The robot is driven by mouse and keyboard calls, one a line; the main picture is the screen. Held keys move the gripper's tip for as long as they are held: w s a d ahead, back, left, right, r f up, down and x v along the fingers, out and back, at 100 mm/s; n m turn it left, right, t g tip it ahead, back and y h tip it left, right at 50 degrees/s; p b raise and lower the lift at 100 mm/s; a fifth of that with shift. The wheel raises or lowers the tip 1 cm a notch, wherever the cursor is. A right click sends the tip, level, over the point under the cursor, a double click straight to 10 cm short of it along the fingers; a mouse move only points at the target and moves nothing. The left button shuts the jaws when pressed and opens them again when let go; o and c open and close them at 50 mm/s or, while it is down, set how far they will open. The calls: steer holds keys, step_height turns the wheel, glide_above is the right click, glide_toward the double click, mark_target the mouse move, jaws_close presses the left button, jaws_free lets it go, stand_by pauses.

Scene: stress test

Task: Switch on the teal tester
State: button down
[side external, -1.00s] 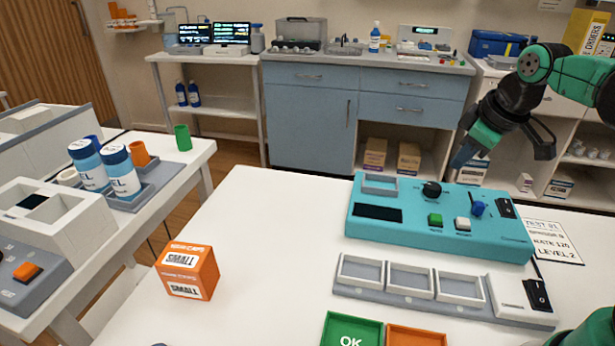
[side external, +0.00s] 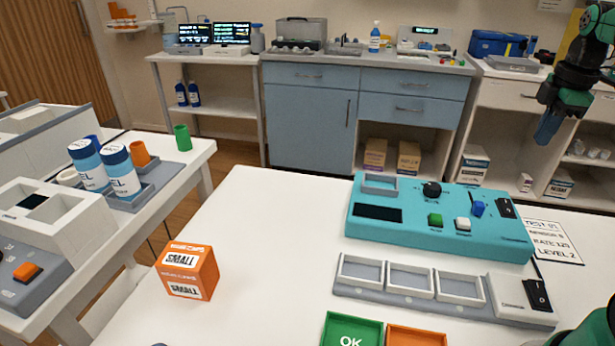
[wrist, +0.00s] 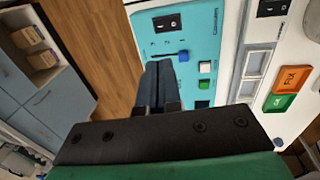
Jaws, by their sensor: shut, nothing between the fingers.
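The teal tester (side external: 390,226) lies on the white table in the side view. It has a dark display (side external: 377,213), a black knob (side external: 431,189), a green button (side external: 435,220), a white button (side external: 463,224), a blue lever (side external: 478,208) and a black rocker switch (side external: 506,208) at its right end. The rocker also shows in the wrist view (wrist: 167,22), near the tester's end. My gripper (side external: 546,128) is shut and empty, raised above and behind the tester's right end. In the wrist view my shut fingers (wrist: 158,85) hide part of the tester.
A grey tray strip (side external: 410,300) with several white compartments and a second black switch (side external: 537,294) lies in front of the tester. A printed card (side external: 553,242) is to its right. An orange box (side external: 187,270) and green OK pad (side external: 351,330) are also on the table.

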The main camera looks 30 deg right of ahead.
mark_target(505, 202)
steer(key=f, duration=0.4)
steer(key=w+d+f, duration=0.1)
steer(key=f, duration=0.8)
steer(key=shift+w+d+f, duration=0.15)
steer(key=shift+w+f, duration=0.05)
steer(key=shift+f, duration=0.2)
steer(key=shift+w+d+f+g, duration=0.1)
steer(key=shift+f+g, duration=0.1)
steer(key=shift+g, duration=0.1)
steer(key=shift+s+a+r, duration=0.25)
steer(key=shift+s+a, duration=0.35)
step_height(505, 202, up, 14)
steer(key=s+a, duration=0.1)
steer(key=shift+s+a, duration=0.15)
steer(key=shift+s, duration=0.05)
stand_by(0.3)
